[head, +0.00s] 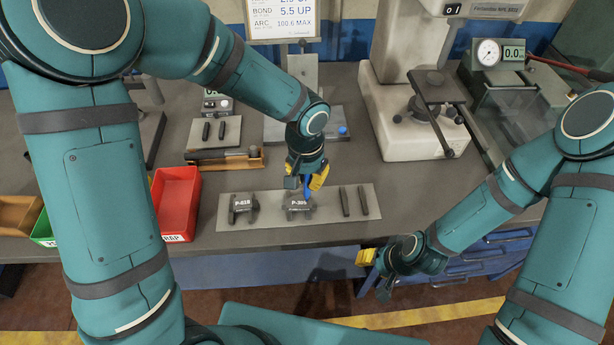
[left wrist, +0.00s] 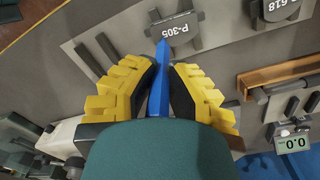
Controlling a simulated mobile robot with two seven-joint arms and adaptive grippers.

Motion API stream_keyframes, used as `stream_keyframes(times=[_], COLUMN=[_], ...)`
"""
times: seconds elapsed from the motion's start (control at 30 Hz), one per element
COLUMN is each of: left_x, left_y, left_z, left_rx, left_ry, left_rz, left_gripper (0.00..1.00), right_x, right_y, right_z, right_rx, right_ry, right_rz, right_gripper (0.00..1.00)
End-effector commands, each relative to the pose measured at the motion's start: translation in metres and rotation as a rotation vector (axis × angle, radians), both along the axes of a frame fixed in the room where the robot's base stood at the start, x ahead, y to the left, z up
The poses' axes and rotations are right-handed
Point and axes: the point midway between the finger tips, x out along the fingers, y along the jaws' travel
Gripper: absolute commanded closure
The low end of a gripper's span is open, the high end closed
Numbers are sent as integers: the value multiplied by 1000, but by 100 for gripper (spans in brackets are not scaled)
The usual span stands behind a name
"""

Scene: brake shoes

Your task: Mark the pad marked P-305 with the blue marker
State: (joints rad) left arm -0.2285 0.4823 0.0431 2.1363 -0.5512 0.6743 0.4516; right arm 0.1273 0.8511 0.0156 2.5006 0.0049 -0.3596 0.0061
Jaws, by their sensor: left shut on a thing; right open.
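My left gripper (head: 305,182) is shut on the blue marker (head: 307,190), just behind the pad marked P-305 (head: 299,206) in the head view. In the left wrist view the blue marker (left wrist: 160,80) stands between the yellow fingers, its tip by the near edge of the P-305 pad (left wrist: 176,30). I cannot tell whether the tip touches the pad. The pad marked P-618 (head: 243,207) lies to its left on the same grey mat (head: 270,222). My right gripper (head: 372,268) is open and empty, in front of the bench edge.
Two dark bars (head: 354,201) lie on the mat's right. A red bin (head: 176,200) stands to the left. A gauge with a small platform (head: 218,132) is behind, and a large white tester (head: 415,115) stands at the back right. Bench right of the mat is clear.

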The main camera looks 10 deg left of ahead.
Motion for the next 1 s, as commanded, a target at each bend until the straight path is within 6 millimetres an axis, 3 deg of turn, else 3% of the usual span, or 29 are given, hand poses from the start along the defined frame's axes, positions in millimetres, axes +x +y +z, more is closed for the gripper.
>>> stream_keyframes(times=[0.23, 1.0], left_x=[0, 0], left_y=[0, 0], left_z=[7, 64], left_rx=[0, 0], left_ry=[0, -1], left_rz=[0, 1], left_gripper=[100, 100], right_x=[0, 0], right_y=[0, 0], right_z=[6, 46], right_rx=[0, 0], right_ry=[0, 0], right_rz=[0, 0], right_gripper=[53, 53])
